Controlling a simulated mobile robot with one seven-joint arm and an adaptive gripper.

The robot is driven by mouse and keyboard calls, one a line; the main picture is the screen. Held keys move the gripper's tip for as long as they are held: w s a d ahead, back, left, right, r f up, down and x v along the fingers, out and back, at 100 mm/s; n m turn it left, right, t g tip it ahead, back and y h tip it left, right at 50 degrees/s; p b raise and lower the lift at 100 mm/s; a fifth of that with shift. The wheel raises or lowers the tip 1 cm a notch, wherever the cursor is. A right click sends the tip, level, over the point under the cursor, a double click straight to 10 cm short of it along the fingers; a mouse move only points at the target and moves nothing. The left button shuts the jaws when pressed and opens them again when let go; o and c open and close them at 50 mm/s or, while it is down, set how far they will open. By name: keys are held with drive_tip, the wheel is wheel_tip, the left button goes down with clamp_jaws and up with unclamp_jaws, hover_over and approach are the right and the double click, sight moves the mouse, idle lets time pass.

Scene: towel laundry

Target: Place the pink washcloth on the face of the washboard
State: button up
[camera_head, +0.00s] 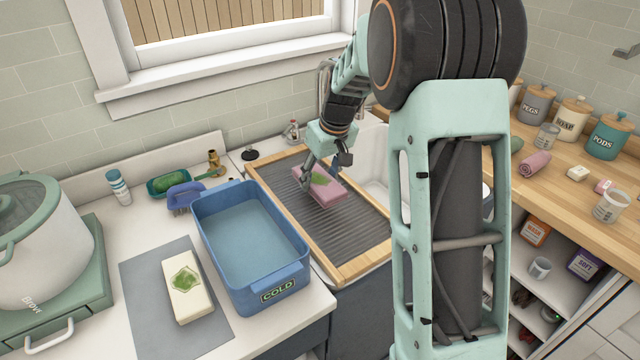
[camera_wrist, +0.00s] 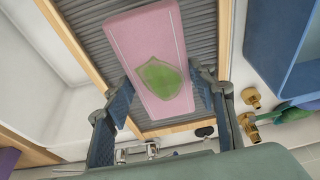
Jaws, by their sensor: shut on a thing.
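The pink washcloth (camera_head: 322,187) is a folded flat block with a green patch on top. It is over the ribbed grey face of the washboard (camera_head: 345,235), toward its far end, inside the wooden frame. My gripper (camera_head: 322,178) is shut on the washcloth. In the wrist view the washcloth (camera_wrist: 150,55) lies between my two fingers (camera_wrist: 160,100), one at each long side. The washboard ribs (camera_wrist: 85,32) show behind it. I cannot tell whether the washcloth's underside touches the ribs.
A blue tub marked COLD (camera_head: 250,245) stands left of the washboard. A cream folded cloth with a green patch (camera_head: 188,287) lies on a grey mat (camera_head: 140,270). A white sink (camera_head: 372,150) is behind right. A large pot (camera_head: 45,235) is at far left.

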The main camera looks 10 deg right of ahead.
sight(322, 179)
drive_tip(key=shift+w+d+f, duration=0.1)
drive_tip(key=shift+w+f, duration=0.2)
drive_tip(key=shift+f, duration=1.5)
drive_tip(key=shift+f, duration=0.15)
drive_tip(key=shift+f, duration=0.15)
drive_tip(key=o, duration=1.3)
drive_tip(key=shift+o, duration=0.2)
drive_tip(key=shift+r, duration=0.55)
drive_tip(key=v, duration=1.1)
drive_tip(key=shift+s+r, duration=0.15)
drive_tip(key=shift+r, duration=0.1)
